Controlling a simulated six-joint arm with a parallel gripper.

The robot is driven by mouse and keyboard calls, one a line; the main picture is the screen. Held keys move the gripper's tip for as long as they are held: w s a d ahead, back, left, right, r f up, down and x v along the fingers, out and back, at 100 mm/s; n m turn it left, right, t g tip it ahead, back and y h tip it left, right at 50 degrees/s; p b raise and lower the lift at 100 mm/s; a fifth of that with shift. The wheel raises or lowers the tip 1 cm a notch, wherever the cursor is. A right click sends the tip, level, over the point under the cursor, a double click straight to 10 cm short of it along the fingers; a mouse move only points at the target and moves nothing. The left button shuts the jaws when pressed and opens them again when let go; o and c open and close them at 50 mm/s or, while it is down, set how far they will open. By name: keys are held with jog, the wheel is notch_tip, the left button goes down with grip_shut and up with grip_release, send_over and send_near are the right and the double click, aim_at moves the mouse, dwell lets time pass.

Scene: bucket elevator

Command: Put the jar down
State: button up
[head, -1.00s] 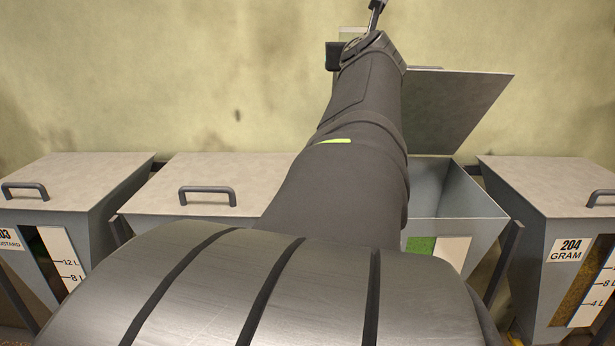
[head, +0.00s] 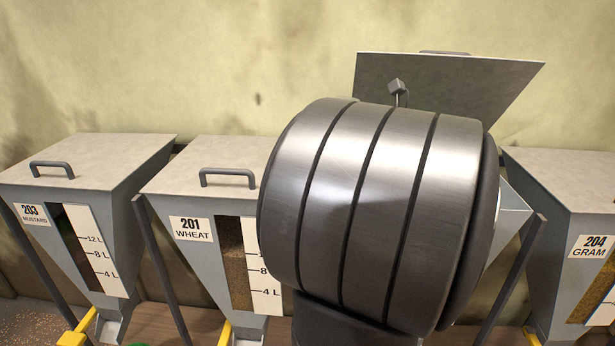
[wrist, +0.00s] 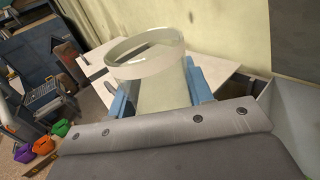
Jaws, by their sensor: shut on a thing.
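The jar (wrist: 150,80) is a clear, round, wide-mouthed vessel in the wrist view. Its open rim faces up and looks a little tilted. My gripper (wrist: 162,95) is shut on it, with blue finger pads on either side of its wall. I cannot make out any contents in the jar. Its base is hidden behind the gripper body. In the head view my own arm blocks the middle right, and neither the jar nor the gripper can be seen.
Hoppers 203 mustard (head: 75,208), 201 wheat (head: 190,228) and 204 gram (head: 595,243) have closed lids. Between wheat and gram, a raised lid (head: 450,85) stands behind my arm. Purple, orange and green items (wrist: 44,147) lie lower left in the wrist view.

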jog(key=a+f+n+g+y, duration=0.1)
jog(key=a+f, duration=0.1)
jog(key=a, duration=0.1)
jog(key=a+f+n+g+y, duration=0.1)
jog(key=a+f+g, duration=0.1)
jog(key=a, duration=0.2)
jog(key=a+f+n+g, duration=0.1)
jog(key=a+f, duration=0.2)
jog(key=a, duration=0.1)
jog(key=shift+w+n+g+y, duration=0.2)
jog(key=shift+n+g+y, duration=0.1)
jog(key=shift+g+y, duration=0.1)
jog(key=shift+f, duration=2.1)
jog(key=o, duration=1.1)
jog(key=shift+f, duration=0.1)
jog(key=shift+c, duration=0.2)
jog(key=shift+s+d, duration=0.1)
jog(key=shift+d, duration=0.2)
jog(key=v, duration=1.1)
jog(key=shift+s+d, duration=0.1)
jog(key=shift+d, duration=0.05)
